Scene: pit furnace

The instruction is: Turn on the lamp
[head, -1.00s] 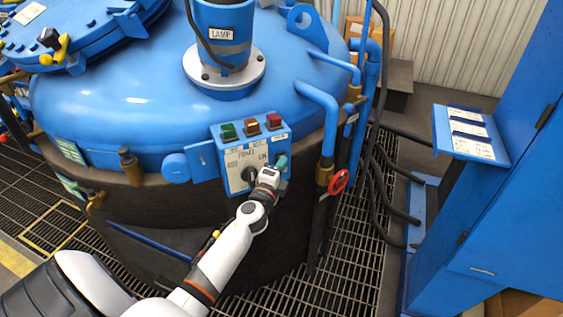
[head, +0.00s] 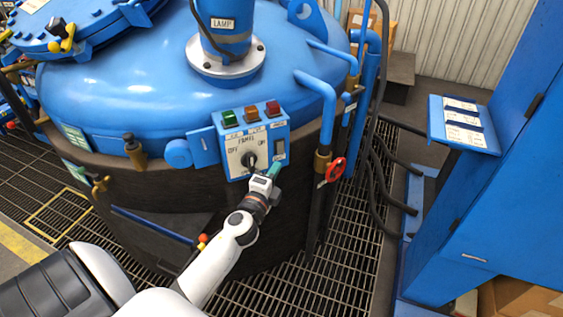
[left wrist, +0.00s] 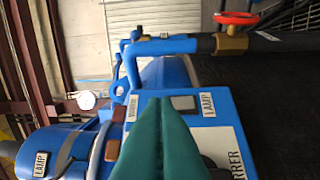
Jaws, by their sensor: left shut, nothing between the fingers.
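The blue cylinder labelled LAMP (head: 223,45) stands on the blue furnace lid. It also shows in the left wrist view (left wrist: 42,160). Below it, a control panel (head: 236,158) carries green, amber and red buttons, a black knob (head: 249,160) between OFF and ON markings, and a dark rocker switch (head: 279,149) at the right. In the left wrist view the switch (left wrist: 183,103) sits beside a LAMP label. My left gripper (head: 274,168) is shut and empty, with teal fingers (left wrist: 156,130), just below the switch. I cannot tell whether it touches the panel. My right gripper is out of view.
A red valve wheel (head: 336,169) and blue pipes (head: 318,90) stand right of the panel. Black hoses (head: 383,180) hang further right, before a blue cabinet (head: 500,210). Metal grating (head: 300,280) covers the floor.

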